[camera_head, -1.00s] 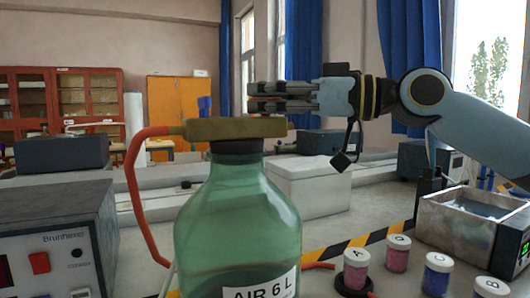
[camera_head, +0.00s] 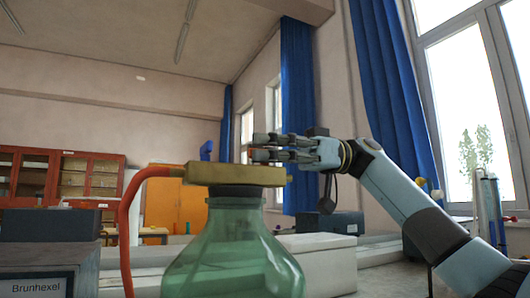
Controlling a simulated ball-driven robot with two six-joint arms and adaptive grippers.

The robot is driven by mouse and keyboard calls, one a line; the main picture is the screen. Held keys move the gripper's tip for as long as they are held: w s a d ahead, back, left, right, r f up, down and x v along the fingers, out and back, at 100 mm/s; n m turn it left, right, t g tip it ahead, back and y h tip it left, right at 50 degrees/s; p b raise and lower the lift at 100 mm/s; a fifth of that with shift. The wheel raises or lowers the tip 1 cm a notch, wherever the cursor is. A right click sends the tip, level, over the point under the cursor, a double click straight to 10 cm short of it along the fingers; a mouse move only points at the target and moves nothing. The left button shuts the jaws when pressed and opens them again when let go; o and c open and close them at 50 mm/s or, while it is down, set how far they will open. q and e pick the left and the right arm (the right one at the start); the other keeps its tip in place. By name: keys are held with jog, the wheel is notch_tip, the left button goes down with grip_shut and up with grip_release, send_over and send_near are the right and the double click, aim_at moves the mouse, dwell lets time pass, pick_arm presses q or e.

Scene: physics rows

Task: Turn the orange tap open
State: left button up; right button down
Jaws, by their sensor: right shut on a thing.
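A brass-coloured block (camera_head: 235,174) sits on top of a green glass bottle (camera_head: 236,260). A blue tap handle (camera_head: 206,150) stands up from the block's left part. My right gripper (camera_head: 256,147) reaches in from the right, just above the right part of the block. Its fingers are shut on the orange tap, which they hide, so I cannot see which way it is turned. My left gripper is not in view.
An orange-red hose (camera_head: 128,225) runs from the block's left end down beside the bottle. A grey device labelled Brunhexel (camera_head: 45,284) is at lower left. A white box (camera_head: 325,265) stands behind the bottle on the right. Cupboards (camera_head: 75,175) are far back.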

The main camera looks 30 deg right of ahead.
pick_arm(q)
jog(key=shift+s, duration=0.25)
pick_arm(e)
jog(key=shift+n+g, duration=0.3)
jog(key=shift+g, duration=0.2)
jog(key=c, duration=1.4)
grip_release()
jog(key=shift+d, duration=0.25)
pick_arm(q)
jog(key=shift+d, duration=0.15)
pick_arm(e)
jog(key=d, duration=1.1)
jog(key=shift+s+d, duration=0.2)
jog(key=shift+s, duration=0.05)
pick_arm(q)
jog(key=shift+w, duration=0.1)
